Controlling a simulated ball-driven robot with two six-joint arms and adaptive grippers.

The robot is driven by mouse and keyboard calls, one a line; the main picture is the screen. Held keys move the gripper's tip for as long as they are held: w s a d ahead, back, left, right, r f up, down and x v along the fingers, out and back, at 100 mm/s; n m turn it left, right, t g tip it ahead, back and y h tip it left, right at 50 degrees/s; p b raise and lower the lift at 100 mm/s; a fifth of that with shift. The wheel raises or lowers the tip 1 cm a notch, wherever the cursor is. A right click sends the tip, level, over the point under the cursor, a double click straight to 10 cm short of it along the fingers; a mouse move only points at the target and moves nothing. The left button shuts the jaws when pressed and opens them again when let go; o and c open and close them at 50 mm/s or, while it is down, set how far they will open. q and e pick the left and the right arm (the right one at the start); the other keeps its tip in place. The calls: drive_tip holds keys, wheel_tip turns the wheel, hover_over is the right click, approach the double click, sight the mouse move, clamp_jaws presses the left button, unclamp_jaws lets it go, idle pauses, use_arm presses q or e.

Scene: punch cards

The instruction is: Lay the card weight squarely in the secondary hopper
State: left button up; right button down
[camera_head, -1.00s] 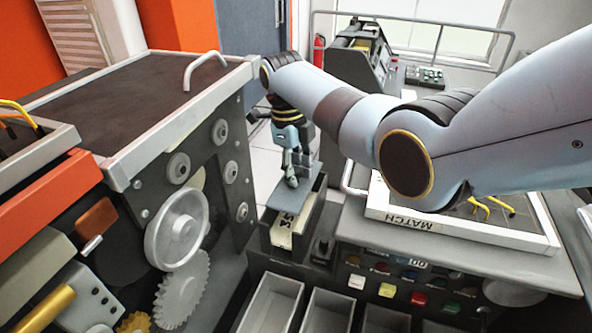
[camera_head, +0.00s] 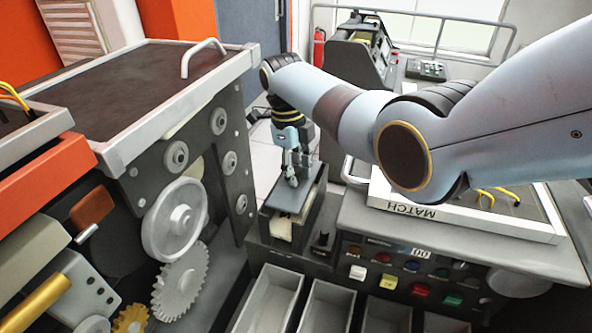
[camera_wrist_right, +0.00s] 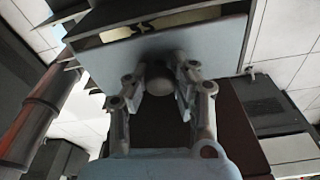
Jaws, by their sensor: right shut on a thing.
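The card weight is a flat blue-grey plate (camera_head: 287,198) with a rounded knob. My right gripper (camera_head: 291,180) is shut on the knob, above the plate. The plate lies over the top of the secondary hopper, a narrow dark open box (camera_head: 312,214). Cream cards (camera_head: 279,228) show at its near end. In the right wrist view the plate (camera_wrist_right: 220,50) spans the upper middle and the knob (camera_wrist_right: 160,80) sits between my fingers. A slit of the hopper shows beyond the plate's far edge. I cannot tell whether the plate touches the cards. My left gripper is out of view.
A grey-topped machine with gears (camera_head: 175,220) stands close on the left. On the right is a panel with coloured buttons (camera_head: 410,270) and a tray marked MATCH (camera_head: 455,222). Several empty grey bins (camera_head: 268,300) lie in front. A small dark post (camera_head: 322,240) stands beside the hopper.

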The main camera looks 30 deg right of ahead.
drive_tip(key=shift+f+b, duration=2.7)
drive_tip(key=shift+f, duration=0.9)
drive_tip(key=c, duration=1)
unclamp_jaws()
drive_tip(key=shift+c, duration=0.2)
drive_tip(key=r, duration=0.4)
drive_tip(key=w+r, duration=0.1)
drive_tip(key=r, duration=0.7)
drive_tip(key=shift+w+a, duration=0.15)
drive_tip(key=shift+a, duration=0.25)
drive_tip(key=shift+f, duration=0.1)
